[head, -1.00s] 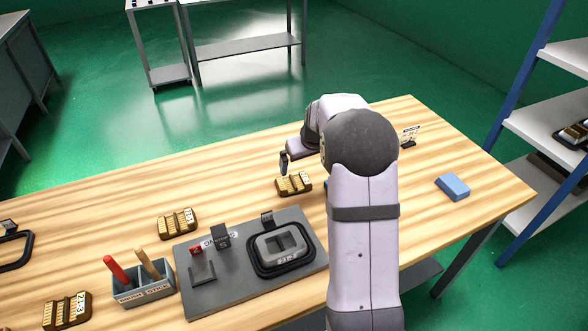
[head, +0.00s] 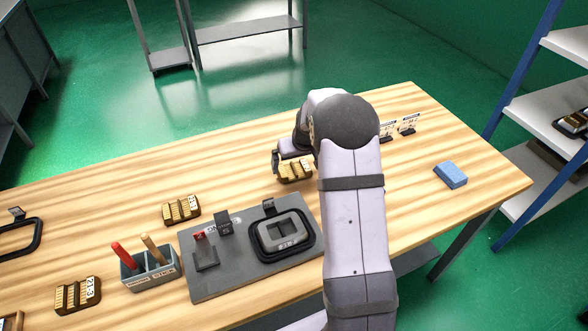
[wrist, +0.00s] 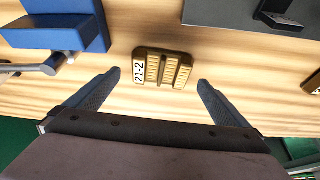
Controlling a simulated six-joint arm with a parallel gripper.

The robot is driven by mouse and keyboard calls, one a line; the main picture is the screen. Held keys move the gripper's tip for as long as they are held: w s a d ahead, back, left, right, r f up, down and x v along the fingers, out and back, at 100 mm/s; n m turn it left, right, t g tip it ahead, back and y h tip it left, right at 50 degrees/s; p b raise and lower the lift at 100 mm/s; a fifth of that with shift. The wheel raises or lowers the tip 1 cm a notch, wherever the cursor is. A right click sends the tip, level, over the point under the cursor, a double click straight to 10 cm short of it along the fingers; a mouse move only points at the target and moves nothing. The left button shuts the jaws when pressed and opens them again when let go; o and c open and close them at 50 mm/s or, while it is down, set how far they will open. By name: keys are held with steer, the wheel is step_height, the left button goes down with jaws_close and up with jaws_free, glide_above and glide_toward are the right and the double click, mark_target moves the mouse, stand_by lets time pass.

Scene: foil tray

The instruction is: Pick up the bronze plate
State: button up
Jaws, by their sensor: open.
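A bronze plate (head: 297,171) with raised ridges lies on the wooden table just behind the dark grey board. In the wrist view the bronze plate (wrist: 168,69) shows a white label reading 21-2. My gripper (wrist: 160,78) is open, with one finger to each side of this plate and clear gaps between. In the head view my gripper (head: 280,162) is low beside the plate, partly hidden by my arm. Similar bronze plates lie at the left (head: 182,210) and front left (head: 78,295).
The grey board (head: 215,278) carries a black-rimmed grey part (head: 283,235) and small stands. A grey holder (head: 150,277) with red and wooden handles stands left of it. A blue block (head: 450,175) lies at the right. A blue object (wrist: 65,30) is near the left finger in the wrist view.

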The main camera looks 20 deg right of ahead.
steer(key=shift+p+x, duration=0.7)
steer(key=shift+x, duration=1.3)
steer(key=c, duration=1.3)
steer(key=shift+w+r, duration=0.1)
steer(key=shift+c, duration=0.3)
step_height(320, 180, up, 10)
steer(key=b, duration=0.3)
step_height(320, 180, up, 7)
steer(key=p, duration=0.6)
glide_above(294, 168)
steer(key=shift+s, duration=0.25)
steer(key=shift+b, duration=0.3)
